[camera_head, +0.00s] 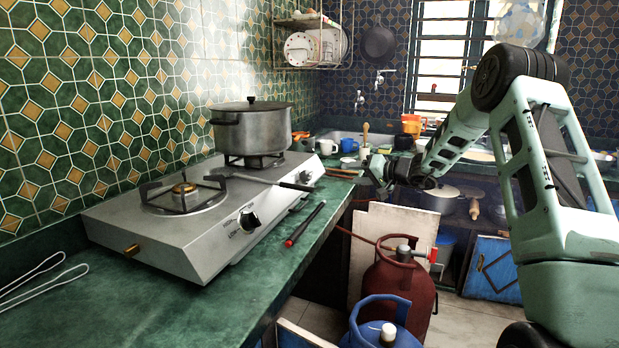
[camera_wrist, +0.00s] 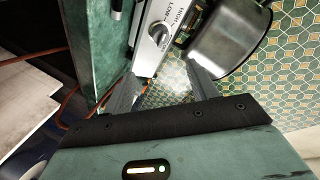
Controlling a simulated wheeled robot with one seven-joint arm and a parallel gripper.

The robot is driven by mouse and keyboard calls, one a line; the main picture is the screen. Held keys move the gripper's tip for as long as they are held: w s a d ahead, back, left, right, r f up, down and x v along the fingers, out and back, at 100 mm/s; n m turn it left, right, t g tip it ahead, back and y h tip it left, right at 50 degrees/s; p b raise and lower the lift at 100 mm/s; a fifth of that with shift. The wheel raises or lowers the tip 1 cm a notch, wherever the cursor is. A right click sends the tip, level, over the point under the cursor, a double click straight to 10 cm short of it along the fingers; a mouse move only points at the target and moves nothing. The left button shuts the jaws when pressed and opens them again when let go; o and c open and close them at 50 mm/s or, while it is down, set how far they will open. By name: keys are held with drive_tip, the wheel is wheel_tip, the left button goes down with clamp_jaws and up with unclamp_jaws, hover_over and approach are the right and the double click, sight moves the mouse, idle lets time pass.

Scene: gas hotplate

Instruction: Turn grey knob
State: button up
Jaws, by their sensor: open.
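A silver two-burner gas hotplate (camera_head: 180,235) stands on the green counter.
A lidded metal pot (camera_head: 255,132) stands on the far burner. A dark-handled utensil (camera_head: 265,181) lies across the hotplate top. A red and black lighter-like stick (camera_head: 305,224) lies on the counter before the knobs. Red (camera_head: 400,285) and blue (camera_head: 382,325) gas cylinders stand below the edge.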

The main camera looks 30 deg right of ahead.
sight(308, 175)
drive_tip(key=p+x, duration=0.3)
drive_tip(key=x, duration=1.3)
drive_tip(key=shift+w+a+f, duration=0.1)
drive_tip(key=shift+w+a, duration=0.1)
drive_tip(key=c, duration=1)
